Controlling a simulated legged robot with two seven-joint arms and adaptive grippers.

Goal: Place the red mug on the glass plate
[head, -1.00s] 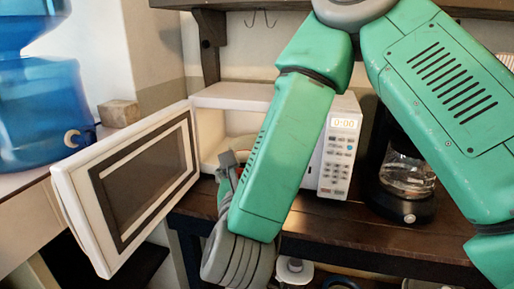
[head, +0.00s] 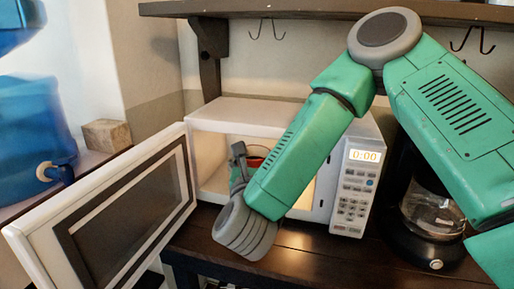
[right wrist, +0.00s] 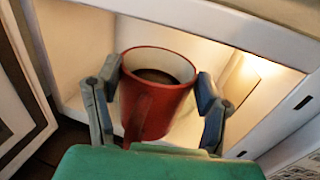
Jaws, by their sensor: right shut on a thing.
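The red mug (right wrist: 148,112) with dark contents is upright between the two fingers of my right gripper (right wrist: 157,88) in the right wrist view. The fingers press on its sides, and its handle faces my wrist. In the head view a bit of the red mug (head: 257,161) shows behind my right gripper (head: 240,160), at the mouth of the open, lit microwave (head: 250,112). My left gripper is not in view.
The microwave door (head: 125,215) stands wide open on the left. A coffee maker (head: 432,215) stands right of the microwave on the dark wooden table (head: 310,255). A shelf (head: 290,10) with hooks hangs above. A blue water dispenser (head: 35,125) is at far left.

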